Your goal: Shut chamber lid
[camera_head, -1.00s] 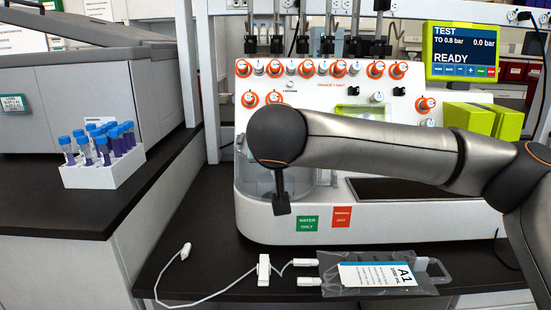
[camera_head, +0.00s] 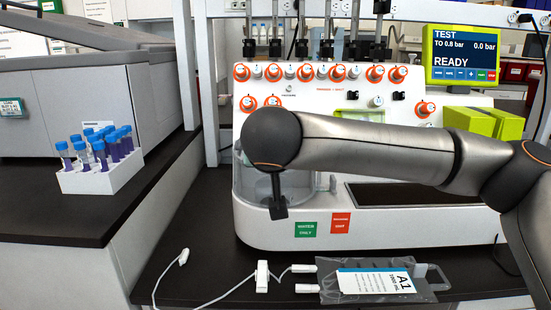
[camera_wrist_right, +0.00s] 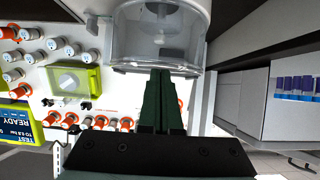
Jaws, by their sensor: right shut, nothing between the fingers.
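The clear round chamber (camera_head: 250,185) sits at the left front of the white cell processor (camera_head: 410,225). In the right wrist view the clear chamber (camera_wrist_right: 158,35) fills the top middle, with its rim close by the fingertips. My right gripper (camera_head: 278,212) points down at the chamber's front, its fingers together and empty. In the right wrist view the fingers (camera_wrist_right: 160,74) overlap the rim; I cannot tell if they touch it. My right wrist hides the chamber's upper part in the head view, so the lid's position is unclear. My left gripper is out of view.
A bag labelled A1 (camera_head: 375,284) with white tubing lies on the black bench in front. A white rack of blue-capped tubes (camera_head: 100,178) stands on the left bench. A green-framed screen (camera_head: 462,52) reads READY. Orange-ringed knobs line the processor's upright panel.

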